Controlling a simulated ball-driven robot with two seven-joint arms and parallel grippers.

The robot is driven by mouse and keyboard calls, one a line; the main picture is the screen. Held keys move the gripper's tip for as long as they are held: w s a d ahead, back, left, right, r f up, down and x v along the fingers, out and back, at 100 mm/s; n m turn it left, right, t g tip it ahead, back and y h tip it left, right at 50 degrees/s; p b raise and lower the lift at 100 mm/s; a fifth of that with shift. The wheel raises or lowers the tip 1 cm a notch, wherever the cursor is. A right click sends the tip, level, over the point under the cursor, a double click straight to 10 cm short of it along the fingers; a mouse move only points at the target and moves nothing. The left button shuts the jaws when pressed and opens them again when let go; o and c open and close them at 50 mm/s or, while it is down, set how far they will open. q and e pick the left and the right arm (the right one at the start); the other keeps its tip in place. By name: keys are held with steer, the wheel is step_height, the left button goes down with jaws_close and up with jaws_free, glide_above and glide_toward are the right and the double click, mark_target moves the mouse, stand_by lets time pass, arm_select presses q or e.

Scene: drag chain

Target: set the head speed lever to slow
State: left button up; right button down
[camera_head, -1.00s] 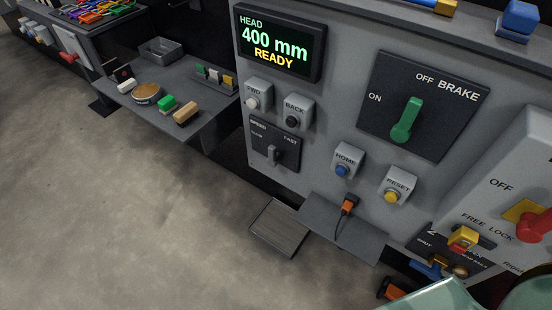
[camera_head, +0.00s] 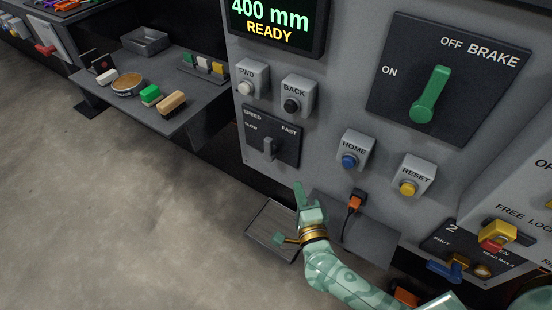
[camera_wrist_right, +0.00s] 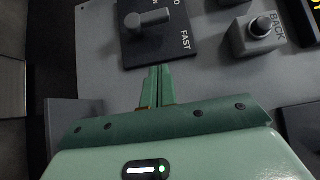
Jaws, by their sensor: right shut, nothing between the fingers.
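The head speed lever (camera_head: 268,148) is a small grey lever on a dark plate (camera_head: 285,150) marked SPEED, SLOW at left and FAST at right. In the head view it points up, around the middle of the plate. It also shows in the right wrist view as a grey lever (camera_wrist_right: 153,18), with FAST readable beside it. My right gripper (camera_head: 298,186) is shut and empty, below and to the right of the lever in the head view, apart from it. Its closed fingers (camera_wrist_right: 157,72) point toward the plate's edge in the wrist view. My left gripper is not in view.
FWD (camera_head: 247,85) and BACK (camera_head: 293,103) buttons sit above the plate. HOME (camera_head: 350,160) and RESET (camera_head: 408,187) buttons are to the right. A green brake lever (camera_head: 430,95) is farther right. An orange plug (camera_head: 356,201) with a cable is right of my gripper.

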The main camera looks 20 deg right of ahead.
mark_target(271, 148)
steer(key=shift+r, duration=0.15)
steer(key=shift+w, duration=0.1)
